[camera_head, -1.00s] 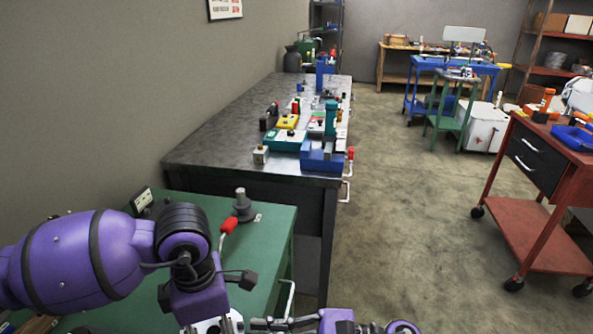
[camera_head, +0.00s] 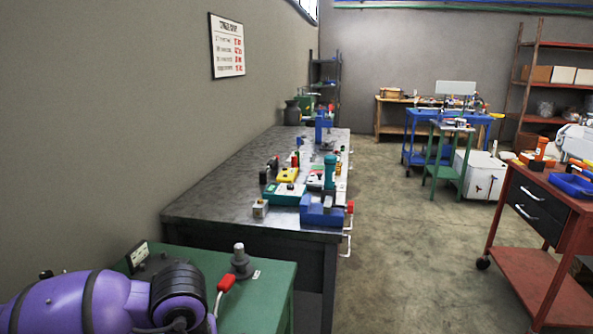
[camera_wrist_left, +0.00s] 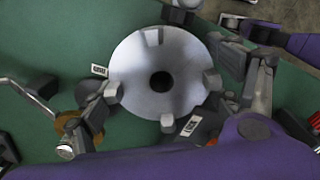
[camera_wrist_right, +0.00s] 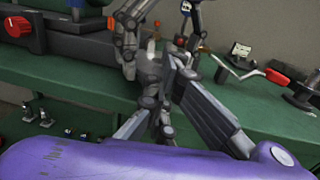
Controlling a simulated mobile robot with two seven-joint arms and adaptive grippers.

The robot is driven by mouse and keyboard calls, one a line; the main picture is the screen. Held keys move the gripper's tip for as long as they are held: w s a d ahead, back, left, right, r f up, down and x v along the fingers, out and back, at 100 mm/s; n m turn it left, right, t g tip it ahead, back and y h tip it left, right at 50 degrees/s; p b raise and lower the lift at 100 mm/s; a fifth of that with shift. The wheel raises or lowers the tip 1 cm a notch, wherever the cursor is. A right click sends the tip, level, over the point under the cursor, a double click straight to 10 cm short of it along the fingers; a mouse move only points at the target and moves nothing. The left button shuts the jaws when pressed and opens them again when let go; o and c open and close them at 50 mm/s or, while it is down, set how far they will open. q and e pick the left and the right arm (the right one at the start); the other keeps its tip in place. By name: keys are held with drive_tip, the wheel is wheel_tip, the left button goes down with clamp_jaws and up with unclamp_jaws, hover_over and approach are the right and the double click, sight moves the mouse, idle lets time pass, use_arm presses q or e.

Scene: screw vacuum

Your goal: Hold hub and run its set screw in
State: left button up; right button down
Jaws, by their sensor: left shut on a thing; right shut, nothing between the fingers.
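The hub (camera_wrist_left: 137,62), a round silver-grey disc with a dark central hole and small raised blocks near its rim, fills the middle of the left wrist view. My left gripper (camera_wrist_left: 162,85) is shut on it, one finger at each side. My right gripper (camera_wrist_right: 164,78) is shut and empty in the right wrist view, close to the left gripper's fingers. I cannot make out the set screw. Both grippers are outside the head view.
A green bench (camera_head: 268,291) lies below. A bent metal rod with a red grip (camera_head: 227,284) and a grey post (camera_head: 240,262) stand on it. A red-knobbed dark fixture (camera_wrist_right: 60,42) is at the left in the right wrist view. A dark workbench (camera_head: 200,205) stands beyond.

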drive_tip(key=shift+w+a+f, duration=0.15)
drive_tip(key=shift+a+f, duration=0.05)
drive_tip(key=shift+a, duration=0.1)
idle(0.4)
drive_tip(key=shift+r, duration=0.15)
drive_tip(key=d, duration=0.6)
drive_tip(key=shift+d+r, duration=0.15)
drive_tip(key=shift+r, duration=0.1)
drive_tip(key=a, duration=0.6)
drive_tip(key=shift+s+f, duration=0.15)
drive_tip(key=shift+s, duration=0.1)
idle(0.5)
